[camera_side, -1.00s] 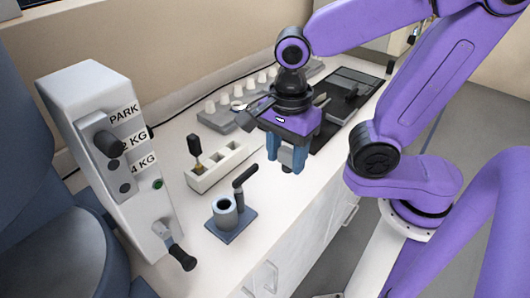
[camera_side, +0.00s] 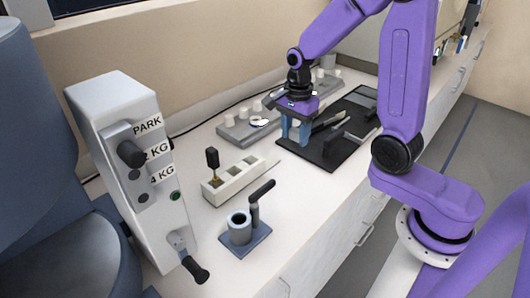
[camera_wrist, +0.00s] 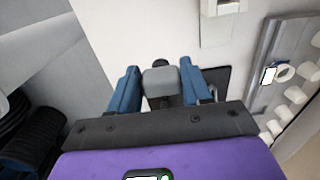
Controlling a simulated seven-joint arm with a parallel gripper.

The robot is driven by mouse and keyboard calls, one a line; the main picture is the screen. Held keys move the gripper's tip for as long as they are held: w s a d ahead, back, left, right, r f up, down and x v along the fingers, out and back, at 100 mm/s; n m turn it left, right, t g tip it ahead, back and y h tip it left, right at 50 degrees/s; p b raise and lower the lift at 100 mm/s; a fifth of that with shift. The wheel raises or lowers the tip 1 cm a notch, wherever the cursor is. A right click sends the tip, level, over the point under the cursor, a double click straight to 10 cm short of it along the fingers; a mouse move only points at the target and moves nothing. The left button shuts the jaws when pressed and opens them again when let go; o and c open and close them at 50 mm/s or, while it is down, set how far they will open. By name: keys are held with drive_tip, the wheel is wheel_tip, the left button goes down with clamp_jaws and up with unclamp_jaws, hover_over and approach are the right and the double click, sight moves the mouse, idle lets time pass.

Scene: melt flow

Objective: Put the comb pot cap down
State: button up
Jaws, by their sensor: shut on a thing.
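The comb pot cap (camera_wrist: 160,82) appears to be the small grey block between my blue fingers in the wrist view. My gripper (camera_side: 296,138) is shut on it, with the fingers pointing down. In the side view the cap is hard to make out between the fingers. My gripper is at the near left part of a dark mat (camera_side: 312,160). I cannot tell whether the cap touches the mat. In the wrist view my gripper (camera_wrist: 160,88) has a dark thing just beyond the cap.
A grey rack with white knobs (camera_side: 235,133) stands left of my gripper. A white slotted block (camera_side: 226,187) holds a dark-handled tool. A blue-grey cup (camera_side: 238,226) stands on a blue base with a black handle. A black tool (camera_side: 335,142) lies on the mat.

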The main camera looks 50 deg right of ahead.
drive_tip(key=w+f, duration=0.2)
drive_tip(key=w, duration=0.1)
drive_tip(key=w+f, duration=0.3)
drive_tip(key=w, duration=0.1)
drive_tip(key=w+f, duration=0.3)
drive_tip(key=shift+w+d+f, duration=0.15)
drive_tip(key=shift+w+d, duration=0.05)
drive_tip(key=shift+w, duration=0.2)
drive_tip(key=shift+w+f, duration=0.2)
drive_tip(key=shift+f, duration=1.55)
drive_tip(key=shift+f, duration=0.15)
drive_tip(key=o, duration=1)
drive_tip(key=shift+o, duration=0.2)
